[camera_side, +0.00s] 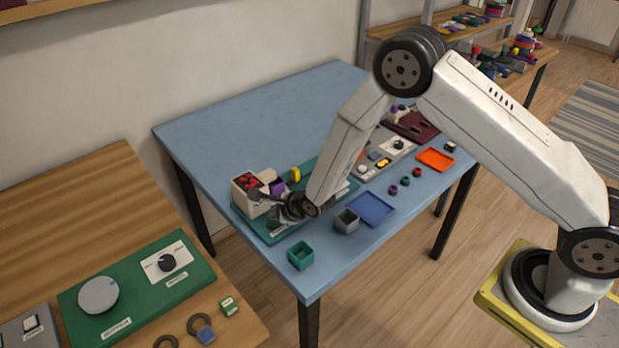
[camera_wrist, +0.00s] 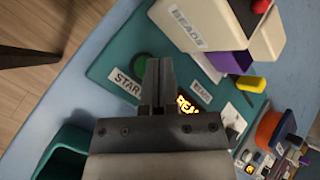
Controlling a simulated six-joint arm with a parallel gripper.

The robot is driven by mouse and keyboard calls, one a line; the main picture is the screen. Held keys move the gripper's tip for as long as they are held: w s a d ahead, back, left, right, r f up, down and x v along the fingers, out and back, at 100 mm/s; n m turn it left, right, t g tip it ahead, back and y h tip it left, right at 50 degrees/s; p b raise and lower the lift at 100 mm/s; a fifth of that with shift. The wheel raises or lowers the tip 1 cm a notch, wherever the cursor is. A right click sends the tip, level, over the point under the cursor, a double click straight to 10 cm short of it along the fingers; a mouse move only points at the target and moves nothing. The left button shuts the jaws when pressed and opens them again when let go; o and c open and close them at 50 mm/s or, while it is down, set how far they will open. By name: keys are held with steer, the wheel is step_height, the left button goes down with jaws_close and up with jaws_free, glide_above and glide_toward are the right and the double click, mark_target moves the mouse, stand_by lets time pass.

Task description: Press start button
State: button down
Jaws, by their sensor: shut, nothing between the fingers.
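The start button is a round dark green button (camera_wrist: 140,66) on the teal board (camera_wrist: 105,66) in the wrist view. A white label reading "STAR" (camera_wrist: 126,84) lies beside it, cut off by my fingers. My gripper (camera_wrist: 160,62) is shut and empty, its fingertips beside the button and partly covering its right side. I cannot tell whether they touch it. A lit orange display (camera_wrist: 187,106) shows partly behind the gripper. In the side view my gripper (camera_side: 262,197) is low over the board, in front of the white machine (camera_side: 243,186) with red parts on top.
A teal open box (camera_side: 301,256), a grey box (camera_side: 347,221) and a blue tray (camera_side: 371,209) stand near the board on the blue table (camera_side: 240,115). An orange tray (camera_side: 435,159) lies farther right. The table's back left is clear.

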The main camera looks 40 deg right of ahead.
steer(key=shift+f, duration=0.85)
stand_by(1.1)
steer(key=shift+r, duration=0.8)
steer(key=shift+r, duration=0.15)
steer(key=shift+r, duration=2.4)
steer(key=s+d+r+n+g, duration=0.2)
steer(key=s+d+r+n, duration=0.2)
steer(key=s+n, duration=0.4)
steer(key=s+d+r+n+g+h, duration=0.1)
steer(key=s+d+r+n, duration=0.3)
steer(key=s+n, duration=0.4)
steer(key=s+d+r+n+g, duration=0.3)
steer(key=s+d+r+n, duration=0.1)
steer(key=s+n, duration=0.4)
steer(key=shift+s+d+n+h, duration=0.3)
steer(key=shift+d+h, duration=0.1)
steer(key=shift+d, duration=0.15)
